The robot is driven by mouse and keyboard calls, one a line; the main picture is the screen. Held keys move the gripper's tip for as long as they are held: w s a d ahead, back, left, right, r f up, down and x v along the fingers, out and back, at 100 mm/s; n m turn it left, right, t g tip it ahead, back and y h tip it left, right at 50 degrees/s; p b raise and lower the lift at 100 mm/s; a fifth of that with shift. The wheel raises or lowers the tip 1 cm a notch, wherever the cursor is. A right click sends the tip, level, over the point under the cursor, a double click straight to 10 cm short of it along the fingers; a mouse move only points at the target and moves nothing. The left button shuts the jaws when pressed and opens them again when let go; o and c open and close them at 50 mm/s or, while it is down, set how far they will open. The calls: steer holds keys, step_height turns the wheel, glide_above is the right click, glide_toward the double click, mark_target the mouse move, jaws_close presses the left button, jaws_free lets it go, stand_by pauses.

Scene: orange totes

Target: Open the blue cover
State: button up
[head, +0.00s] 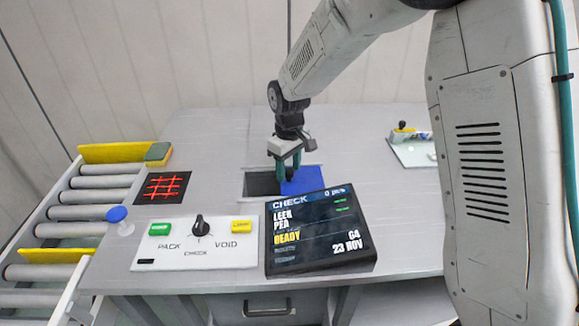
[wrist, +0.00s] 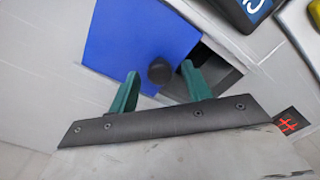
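The blue cover (head: 303,182) is a flat panel in the table top, beside a dark rectangular opening (head: 261,184) on its left in the head view. In the wrist view the blue cover (wrist: 130,38) carries a round black knob (wrist: 159,70) near the edge facing my gripper. Part of the dark opening shows there to the right of the cover. My gripper (wrist: 162,78) is open, its two green fingers apart with the knob between their tips and gaps on both sides. In the head view my gripper (head: 288,175) points down over the cover and the opening's edge; the knob is hidden there.
A tilted black screen (head: 318,232) stands just in front of the cover. A white panel (head: 195,243) with a dial and green and yellow buttons lies to its left. A roller conveyor (head: 95,183) runs along the left.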

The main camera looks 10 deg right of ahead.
mark_target(290, 172)
step_height(290, 172, up, 8)
steer(key=shift+f, duration=0.1)
stand_by(0.4)
steer(key=shift+s+d+f, duration=0.15)
steer(key=shift+s+f, duration=0.05)
steer(key=shift+s, duration=0.15)
steer(key=s+d+r+m, duration=0.2)
steer(key=s+d+r, duration=0.1)
steer(key=s, duration=0.8)
steer(key=s+d+r+m+t, duration=0.1)
steer(key=s+d+r+m, duration=0.2)
steer(key=s+d, duration=0.3)
steer(key=s+d+r+m, duration=0.2)
steer(key=s+d+r, duration=0.3)
steer(key=s, duration=1.2)
steer(key=shift+d+m, duration=0.2)
steer(key=shift+m, duration=0.1)
